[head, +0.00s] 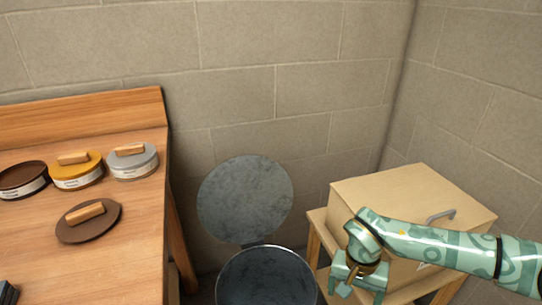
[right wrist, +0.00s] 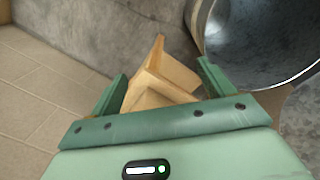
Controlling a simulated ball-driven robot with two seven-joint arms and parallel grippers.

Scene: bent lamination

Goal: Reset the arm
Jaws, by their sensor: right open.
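My right arm comes in from the right in the head view, in front of a light wooden box. Its gripper (head: 352,288) hangs low by the box's stand, to the right of the open metal bin. In the right wrist view, the two green fingers of the gripper (right wrist: 162,76) are spread apart with nothing held between them. A wooden piece (right wrist: 158,84), seemingly part of the stand, shows beyond the gap. I cannot tell its distance. My left gripper is not in view.
A metal bin (head: 266,280) stands open, its round lid (head: 245,197) raised. The wooden box (head: 400,195) with a grey handle sits on a wooden stand (head: 316,222). A workbench (head: 120,240) at left holds round tins (head: 134,162) and a loose brown lid (head: 89,222). Block walls close the corner.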

